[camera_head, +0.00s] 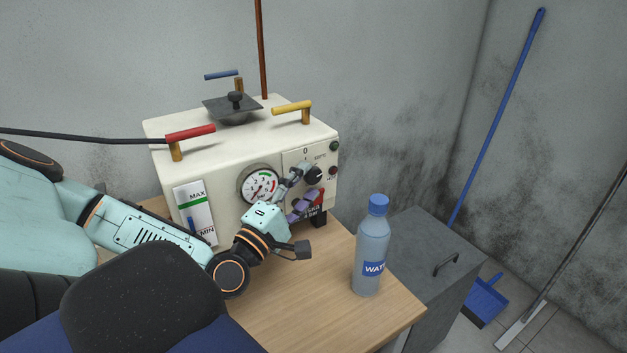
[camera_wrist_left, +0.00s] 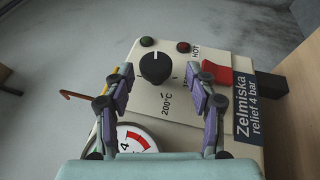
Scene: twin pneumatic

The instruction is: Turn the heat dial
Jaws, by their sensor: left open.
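The heat dial is a round black knob (camera_head: 314,174) on the front panel of a cream machine (camera_head: 240,130). In the left wrist view the dial (camera_wrist_left: 155,67) shows just beyond the fingertips, nearer the left one, with "200°C" printed beside it. My left gripper (camera_head: 298,190) is in front of the panel, and its fingers partly cover the area around the dial. In the left wrist view its fingers (camera_wrist_left: 160,88) are spread apart with nothing between them. The dial looks clear of both fingers. My right gripper is not in view.
A pressure gauge (camera_head: 260,184) and a red switch (camera_wrist_left: 216,72) flank the dial. Red (camera_head: 190,133) and yellow (camera_head: 291,108) handles stick out above. A water bottle (camera_head: 372,250) stands on the wooden table (camera_head: 325,300), right of my arm. A grey cabinet (camera_head: 425,245) adjoins the table.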

